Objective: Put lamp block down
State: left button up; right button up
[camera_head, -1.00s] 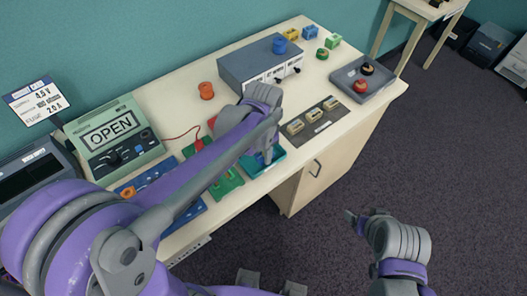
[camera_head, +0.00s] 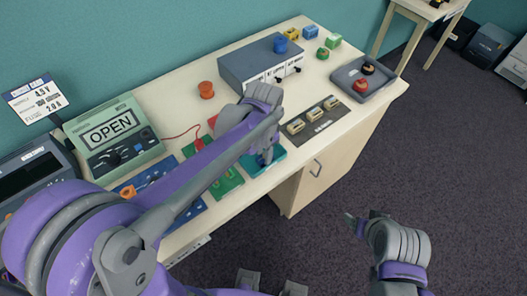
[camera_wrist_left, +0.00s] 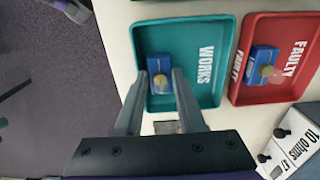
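A blue lamp block (camera_wrist_left: 158,88) with a pale round bulb sits in the teal tray (camera_wrist_left: 206,88) marked WORKS. My left gripper (camera_wrist_left: 160,72) has one finger at each side of this block, with the fingertips against its sides and no clear gap. In the head view my left gripper (camera_head: 266,158) points down over the teal tray (camera_head: 278,155), and the block is mostly hidden. Another blue lamp block (camera_wrist_left: 264,58) lies in the red tray (camera_wrist_left: 268,94) marked FAULTY. My right gripper (camera_head: 358,222) hangs over the floor, away from the table; its finger gap is unclear.
A grey box with switches (camera_head: 245,65) stands behind my left gripper. A dark panel (camera_head: 325,122) with several small blocks lies to the right. A grey tray (camera_head: 348,78) holds a red and a black piece. A green meter (camera_head: 110,138) reads OPEN at left.

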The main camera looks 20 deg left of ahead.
pick_arm(q)
jog(key=shift+s+d+f, duration=0.1)
jog(key=shift+s+f, duration=0.25)
jog(key=shift+f, duration=0.15)
pick_arm(e)
jog(key=shift+s+f, duration=0.1)
jog(key=shift+f, duration=0.1)
pick_arm(q)
jog(key=shift+r, duration=0.15)
notch_tip(320, 180, up, 13)
jog(key=p, duration=0.2)
jog(key=s+a+f+n+t, duration=0.1)
jog(key=s+a+f+n, duration=0.1)
jog(key=s, duration=0.1)
jog(key=s+a+f+n+t, duration=0.2)
jog(key=s+f, duration=0.1)
jog(key=s, duration=0.1)
jog(key=s+a+f+n+t, duration=0.2)
jog(key=s+f+n, duration=0.1)
jog(key=s, duration=0.1)
jog(key=shift+s+a+f, duration=0.1)
jog(key=shift+s+a, duration=0.15)
jog(key=shift+s+a+f+n+t, duration=0.2)
jog(key=shift+f+n+t, duration=0.1)
jog(key=shift+f+t, duration=0.1)
pick_arm(e)
jog(key=r, duration=0.1)
jog(key=w+r, duration=0.1)
jog(key=shift+w+r, duration=0.2)
jog(key=shift+r, duration=0.15)
